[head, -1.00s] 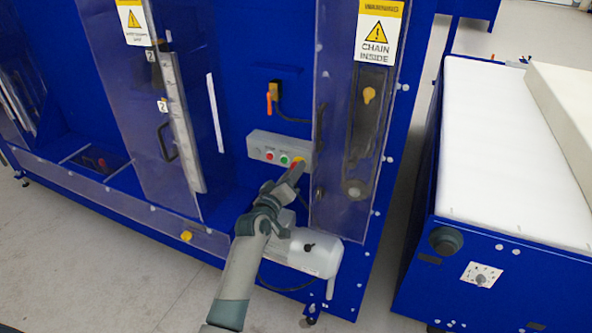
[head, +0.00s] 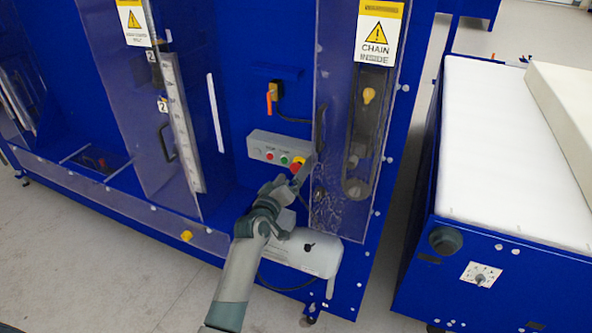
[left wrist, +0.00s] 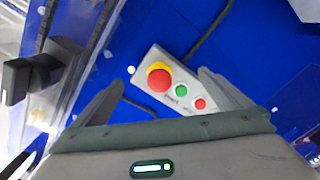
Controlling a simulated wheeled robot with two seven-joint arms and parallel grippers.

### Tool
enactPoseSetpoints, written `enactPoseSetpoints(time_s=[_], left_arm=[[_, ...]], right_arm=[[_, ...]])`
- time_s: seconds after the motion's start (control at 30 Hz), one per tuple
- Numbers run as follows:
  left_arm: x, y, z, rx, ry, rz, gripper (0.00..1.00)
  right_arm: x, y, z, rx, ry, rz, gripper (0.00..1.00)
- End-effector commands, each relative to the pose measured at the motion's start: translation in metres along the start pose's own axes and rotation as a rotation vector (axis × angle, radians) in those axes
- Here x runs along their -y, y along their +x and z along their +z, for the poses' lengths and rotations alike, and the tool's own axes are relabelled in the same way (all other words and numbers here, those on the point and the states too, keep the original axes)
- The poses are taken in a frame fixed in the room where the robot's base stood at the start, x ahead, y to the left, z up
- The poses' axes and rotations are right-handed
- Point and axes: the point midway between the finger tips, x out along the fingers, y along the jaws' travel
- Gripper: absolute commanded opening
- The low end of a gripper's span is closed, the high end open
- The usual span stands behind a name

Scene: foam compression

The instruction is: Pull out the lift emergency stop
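The lift emergency stop is a red mushroom button on a yellow collar (head: 297,164). It sits at the right end of a grey control box (head: 266,146). It also shows in the left wrist view (left wrist: 158,78), at the upper left end of the box. My left gripper (head: 304,171) is close in front of the button in the head view. In the left wrist view its two fingers (left wrist: 162,95) are wide apart with nothing between them, and the button lies beyond the gap, apart from both. My right gripper is out of view.
Green (left wrist: 181,91) and smaller red (left wrist: 200,104) buttons sit beside the stop. A clear chain guard (head: 338,205) stands just right of the box. A white motor housing (head: 312,254) is below. A black handle (left wrist: 35,72) shows at the left of the wrist view.

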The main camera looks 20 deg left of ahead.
Motion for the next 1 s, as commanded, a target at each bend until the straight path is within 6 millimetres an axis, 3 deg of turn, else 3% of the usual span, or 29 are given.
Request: enactPoseSetpoints(time_s=[0.6, 1.0], left_arm=[[0.0, -0.001, 0.0, 0.0, 0.0, 0.0, 0.97], [-0.001, -0.024, -0.001, 0.001, 0.001, -0.001, 0.97]], right_arm=[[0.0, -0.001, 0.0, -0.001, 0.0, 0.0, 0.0], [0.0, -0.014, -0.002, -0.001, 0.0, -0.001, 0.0]])
